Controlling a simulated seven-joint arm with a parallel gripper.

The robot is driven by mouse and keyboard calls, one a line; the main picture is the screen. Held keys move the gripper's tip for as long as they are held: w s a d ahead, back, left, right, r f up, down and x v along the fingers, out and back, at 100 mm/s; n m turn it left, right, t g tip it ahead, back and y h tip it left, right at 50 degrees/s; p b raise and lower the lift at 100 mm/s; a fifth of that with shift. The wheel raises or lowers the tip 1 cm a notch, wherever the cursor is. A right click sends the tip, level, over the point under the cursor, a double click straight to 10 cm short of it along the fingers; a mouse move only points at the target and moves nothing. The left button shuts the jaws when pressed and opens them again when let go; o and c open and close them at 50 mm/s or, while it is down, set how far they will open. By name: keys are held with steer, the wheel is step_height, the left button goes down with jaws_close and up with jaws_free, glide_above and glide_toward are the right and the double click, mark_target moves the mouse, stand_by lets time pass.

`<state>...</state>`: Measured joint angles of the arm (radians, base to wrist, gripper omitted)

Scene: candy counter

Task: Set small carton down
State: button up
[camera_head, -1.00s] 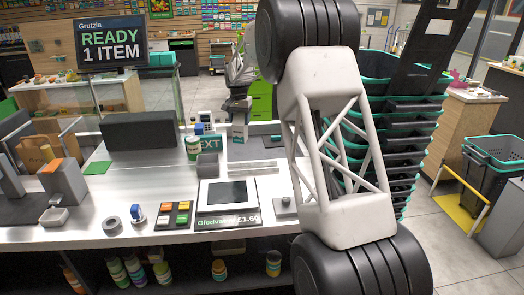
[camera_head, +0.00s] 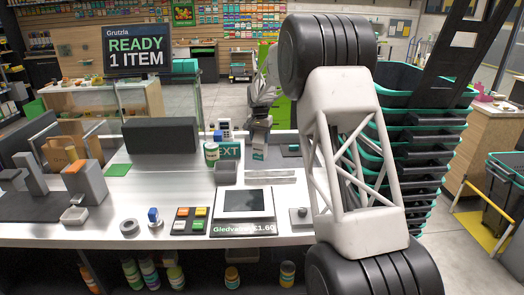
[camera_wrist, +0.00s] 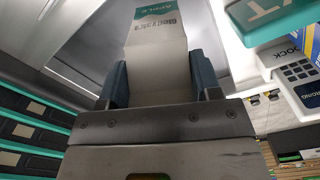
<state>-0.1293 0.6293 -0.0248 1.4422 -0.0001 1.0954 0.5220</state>
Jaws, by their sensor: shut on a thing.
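The small carton (camera_head: 259,150) is white with a teal printed band and stands out near the far edge of the counter (camera_head: 110,232), right of the NEXT sign. My gripper (camera_head: 261,122) is above it, pointing down, and is shut on its upper part. In the wrist view the carton (camera_wrist: 158,65) sits between the two dark fingers of my gripper (camera_wrist: 160,82), with its printed face partly visible. Whether its base touches the counter cannot be told.
A NEXT sign (camera_head: 230,151), a green-labelled tub (camera_head: 211,153) and a card terminal (camera_head: 225,128) stand close left of the carton. Stacked baskets (camera_head: 425,140) rise at the right.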

mark_target(260, 148)
steer(key=shift+f, duration=1)
steer(key=shift+f, duration=1.85)
steer(key=shift+f, duration=0.1)
steer(key=o, duration=1.5)
steer(key=shift+f, duration=0.1)
steer(key=shift+c, duration=0.2)
step_height(260, 148, up, 12)
steer(key=shift+r, duration=0.2)
